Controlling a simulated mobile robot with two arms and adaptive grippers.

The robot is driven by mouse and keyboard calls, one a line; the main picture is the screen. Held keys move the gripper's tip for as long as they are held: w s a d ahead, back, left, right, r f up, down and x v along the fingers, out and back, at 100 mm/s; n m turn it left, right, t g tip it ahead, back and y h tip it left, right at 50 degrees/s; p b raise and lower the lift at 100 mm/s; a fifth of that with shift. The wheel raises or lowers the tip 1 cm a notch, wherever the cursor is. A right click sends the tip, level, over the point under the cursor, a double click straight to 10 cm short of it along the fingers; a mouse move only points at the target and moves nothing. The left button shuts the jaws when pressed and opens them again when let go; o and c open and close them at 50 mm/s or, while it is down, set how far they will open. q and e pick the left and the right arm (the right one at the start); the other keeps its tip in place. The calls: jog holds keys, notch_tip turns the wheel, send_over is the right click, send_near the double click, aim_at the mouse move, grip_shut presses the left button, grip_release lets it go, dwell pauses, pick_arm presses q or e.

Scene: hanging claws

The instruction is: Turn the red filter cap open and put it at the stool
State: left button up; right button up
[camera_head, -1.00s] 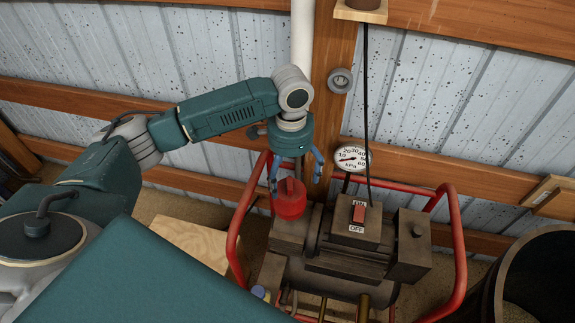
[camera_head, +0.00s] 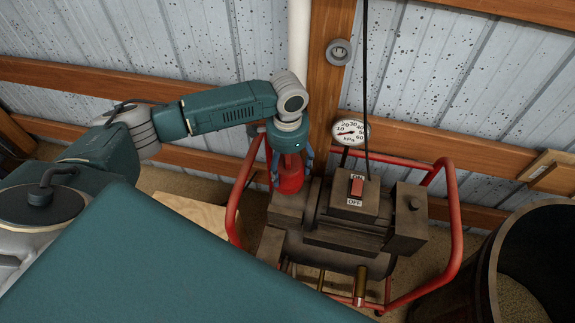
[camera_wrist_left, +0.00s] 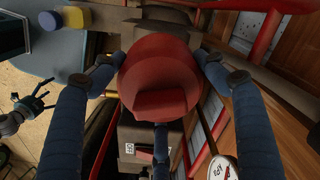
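The red filter cap (camera_head: 290,181) sits on the left end of the dark compressor, with a raised grip bar on top in the left wrist view (camera_wrist_left: 165,100). My left gripper (camera_head: 290,172) is above it, pointing down, with its blue fingers spread around the cap's sides. Whether the fingertips touch the cap, I cannot tell. A clawed, dark gripper (camera_wrist_left: 36,103), which looks like my right one, shows with spread fingers at the left of the left wrist view.
The compressor (camera_head: 345,235) stands inside a red tube frame (camera_head: 457,225). A gauge (camera_head: 351,132) and a hanging cord (camera_head: 366,80) are close right of my gripper. A dark barrel (camera_head: 490,265) stands at right. The plank-and-metal wall is close behind.

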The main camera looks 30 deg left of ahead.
pick_arm(q)
jog(key=c, duration=1.1)
jog(key=shift+r+p, duration=0.2)
jog(key=shift+p, duration=0.2)
jog(key=shift+a+n+p, duration=0.1)
jog(key=shift+n+p, duration=0.2)
jog(key=shift+c, duration=0.7)
jog(key=shift+n+p, duration=0.5)
jog(key=shift+p, duration=0.25)
jog(key=o, duration=1.7)
jog(key=shift+f, duration=0.2)
jog(key=o, duration=0.5)
